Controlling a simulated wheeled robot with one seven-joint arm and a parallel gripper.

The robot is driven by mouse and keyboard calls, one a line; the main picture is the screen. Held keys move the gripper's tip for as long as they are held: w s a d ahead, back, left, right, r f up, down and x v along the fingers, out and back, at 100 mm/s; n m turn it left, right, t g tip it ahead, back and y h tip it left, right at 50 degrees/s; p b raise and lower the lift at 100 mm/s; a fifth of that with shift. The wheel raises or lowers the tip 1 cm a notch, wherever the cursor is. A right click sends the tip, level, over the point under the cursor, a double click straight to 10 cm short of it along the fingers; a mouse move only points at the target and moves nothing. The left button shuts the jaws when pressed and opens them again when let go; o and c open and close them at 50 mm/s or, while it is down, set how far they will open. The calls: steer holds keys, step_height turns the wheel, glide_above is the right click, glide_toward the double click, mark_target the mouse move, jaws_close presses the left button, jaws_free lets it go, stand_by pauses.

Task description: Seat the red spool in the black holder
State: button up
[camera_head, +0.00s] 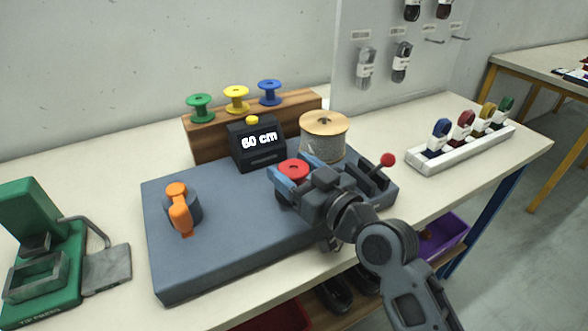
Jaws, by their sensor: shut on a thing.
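The red spool (293,167) is between the fingers of my gripper (290,174), above the blue-grey base block. Its red top flange shows; its lower part is hidden by the fingers. My gripper is shut on it, with the arm reaching in from the lower right. A black bracket (373,183) stands on the right end of the block, just right of my gripper and partly behind it. I cannot tell whether this is the black holder or whether the spool touches anything below.
A black box reading "60 cm" (258,142) and a large cord reel (324,146) stand behind the gripper. An orange clamp (180,212) is at left. A red-knobbed lever (387,160) rises at right. A wooden rack (210,125) holds green, yellow and blue spools.

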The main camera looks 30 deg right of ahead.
steer(key=shift+f+b, duration=0.45)
steer(key=shift+f, duration=0.05)
steer(key=o, duration=0.8)
steer(key=shift+c, duration=0.2)
steer(key=shift+s+d+f+b, duration=0.1)
steer(key=shift+s+d+b, duration=0.15)
steer(key=shift+s, duration=0.85)
steer(key=shift+s+d+r+b, duration=0.15)
steer(key=shift+s+b, duration=0.15)
steer(key=shift+s, duration=0.75)
steer(key=shift+s+d+f+b, duration=0.2)
steer(key=shift+s+b, duration=0.1)
steer(key=shift+s, duration=0.8)
steer(key=shift+s+d+r+b, duration=0.15)
steer(key=shift+s+b, duration=0.1)
steer(key=shift+s, duration=0.45)
steer(key=shift+s+d+b, duration=0.1)
steer(key=shift+s+b, duration=0.1)
steer(key=shift+s, duration=0.55)
steer(key=shift+s+d+r+b, duration=0.15)
steer(key=shift+s+b, duration=0.1)
steer(key=shift+s, duration=0.45)
steer(key=shift+f, duration=0.15)
steer(key=shift+s, duration=0.1)
